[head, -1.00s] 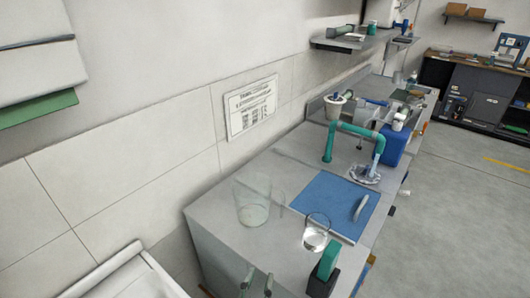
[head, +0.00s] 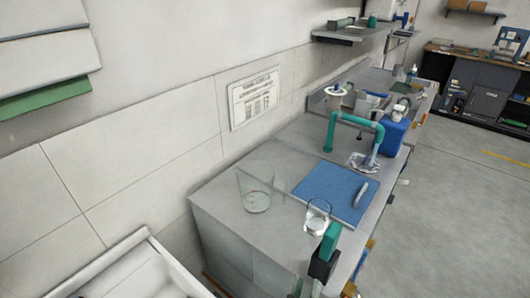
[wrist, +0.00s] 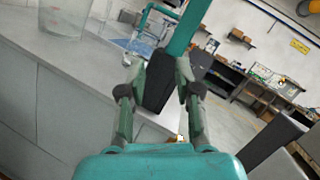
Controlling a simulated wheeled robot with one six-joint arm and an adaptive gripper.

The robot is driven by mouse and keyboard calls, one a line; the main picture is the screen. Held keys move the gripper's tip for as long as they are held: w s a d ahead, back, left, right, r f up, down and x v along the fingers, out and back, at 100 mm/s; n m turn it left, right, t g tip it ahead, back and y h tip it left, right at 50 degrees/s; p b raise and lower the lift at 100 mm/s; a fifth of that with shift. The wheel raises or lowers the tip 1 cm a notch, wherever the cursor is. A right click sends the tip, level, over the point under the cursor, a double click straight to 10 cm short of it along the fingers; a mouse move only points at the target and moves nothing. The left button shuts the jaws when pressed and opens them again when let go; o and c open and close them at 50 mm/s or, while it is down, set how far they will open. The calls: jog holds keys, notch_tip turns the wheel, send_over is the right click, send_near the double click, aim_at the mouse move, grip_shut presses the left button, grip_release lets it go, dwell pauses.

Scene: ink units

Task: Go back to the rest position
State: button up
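My gripper (head: 307,288) shows at the bottom edge of the head view, low in front of the counter's near right corner. In the wrist view my gripper (wrist: 159,76) has its two fingers apart. The rest of my arm is mostly out of the head view.
On the counter (head: 225,205) stand a tall clear glass (head: 257,196) and a small glass (head: 318,218) beside a blue mat (head: 333,190). A teal pipe stand (head: 355,120) is behind the mat. A wall is at left; open floor (head: 450,210) is at right.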

jog(key=s+d+n+t+y, duration=0.2)
jog(key=s+d+n+y, duration=0.45)
jog(key=s+n, duration=0.85)
jog(key=s+d+f+n+g, duration=0.1)
jog(key=s+f+n+g, duration=0.1)
jog(key=s+n, duration=0.5)
jog(key=s+d+f+n+g, duration=0.2)
jog(key=s+n+g, duration=0.3)
jog(key=n, duration=0.7)
jog(key=shift+s+f, duration=0.5)
jog(key=shift+s, duration=0.35)
